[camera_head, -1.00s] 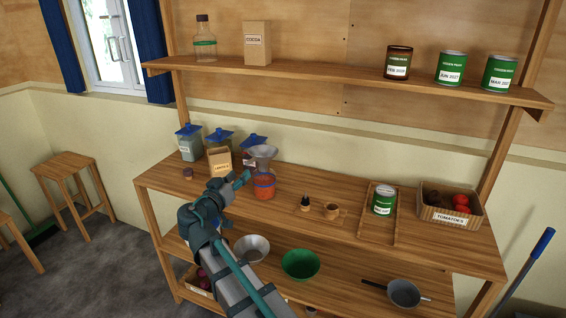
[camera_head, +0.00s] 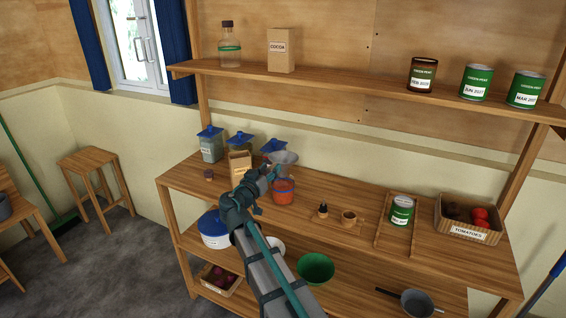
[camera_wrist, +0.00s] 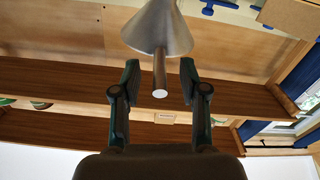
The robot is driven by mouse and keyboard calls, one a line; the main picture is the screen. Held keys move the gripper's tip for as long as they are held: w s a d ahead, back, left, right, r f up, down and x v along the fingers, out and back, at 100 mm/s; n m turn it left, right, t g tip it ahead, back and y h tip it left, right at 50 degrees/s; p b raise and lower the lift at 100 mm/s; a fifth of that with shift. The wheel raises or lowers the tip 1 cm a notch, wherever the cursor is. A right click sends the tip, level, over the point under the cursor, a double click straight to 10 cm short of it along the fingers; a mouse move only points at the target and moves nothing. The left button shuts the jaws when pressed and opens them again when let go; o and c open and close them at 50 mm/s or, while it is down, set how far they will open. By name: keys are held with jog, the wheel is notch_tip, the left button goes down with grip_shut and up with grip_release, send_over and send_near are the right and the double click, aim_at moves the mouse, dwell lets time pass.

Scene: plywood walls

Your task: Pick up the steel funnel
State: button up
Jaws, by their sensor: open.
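The steel funnel (camera_head: 285,157) is a grey cone, wide end up, at the orange-red jar (camera_head: 283,192) on the middle shelf. Whether its spout is inside the jar is hidden in the head view. In the head view my gripper (camera_head: 271,173) is just in front and left of the funnel, partly covering the jar.
A cardboard box (camera_head: 239,166) and blue-lidded jars (camera_head: 210,145) stand close on the left. The upper shelf (camera_head: 350,86) runs above.

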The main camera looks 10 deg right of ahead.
jog(key=shift+x, duration=1.25)
jog(key=shift+s, duration=0.1)
grip_shut()
jog(key=shift+r, duration=0.1)
